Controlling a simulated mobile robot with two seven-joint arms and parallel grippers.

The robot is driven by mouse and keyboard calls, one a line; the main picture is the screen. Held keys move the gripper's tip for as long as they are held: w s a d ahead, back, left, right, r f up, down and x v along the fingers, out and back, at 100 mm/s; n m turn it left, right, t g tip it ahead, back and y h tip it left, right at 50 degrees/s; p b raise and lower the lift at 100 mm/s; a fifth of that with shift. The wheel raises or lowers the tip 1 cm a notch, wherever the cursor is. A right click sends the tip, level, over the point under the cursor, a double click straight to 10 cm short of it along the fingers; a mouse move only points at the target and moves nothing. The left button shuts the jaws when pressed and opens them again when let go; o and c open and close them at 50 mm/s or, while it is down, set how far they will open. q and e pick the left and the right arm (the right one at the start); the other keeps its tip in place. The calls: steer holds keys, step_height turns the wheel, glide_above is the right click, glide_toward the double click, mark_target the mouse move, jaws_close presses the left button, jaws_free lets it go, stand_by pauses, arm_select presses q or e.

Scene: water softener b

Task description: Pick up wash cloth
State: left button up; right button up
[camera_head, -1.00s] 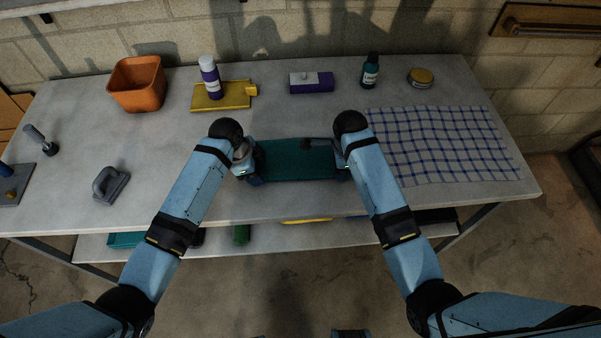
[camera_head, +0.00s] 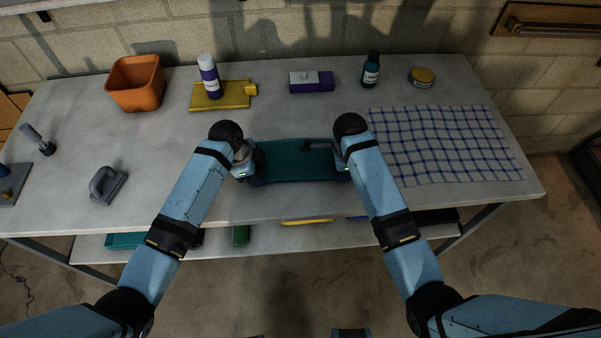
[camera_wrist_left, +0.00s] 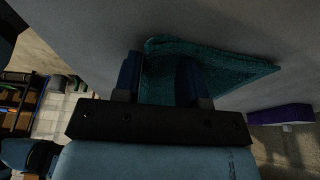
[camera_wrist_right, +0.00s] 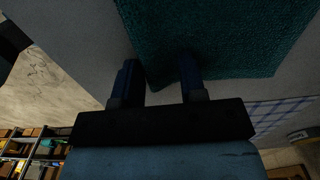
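A teal wash cloth (camera_head: 295,165) lies flat on the grey table between my two grippers in the head view. My left gripper (camera_head: 256,176) is at its left end. In the left wrist view its two fingers (camera_wrist_left: 160,75) stand apart, with part of the cloth (camera_wrist_left: 160,62) showing between and behind them. My right gripper (camera_head: 340,168) is at the cloth's right end. In the right wrist view its fingers (camera_wrist_right: 160,80) stand apart, with a cloth corner (camera_wrist_right: 225,40) by the right finger. Whether the fingers touch the cloth is not clear.
A blue-checked cloth (camera_head: 445,145) lies to the right. An orange bin (camera_head: 136,84), a purple-and-white bottle (camera_head: 209,77) by a yellow tray (camera_head: 235,95), a purple box (camera_head: 312,82), a dark bottle (camera_head: 371,70) and a yellow tin (camera_head: 421,78) stand behind. A grey hand tool (camera_head: 107,185) is left.

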arm_select(q)
steer(key=shift+f, duration=0.1)
jaws_close()
arm_select(e)
steer(key=shift+s+f, duration=0.1)
jaws_close()
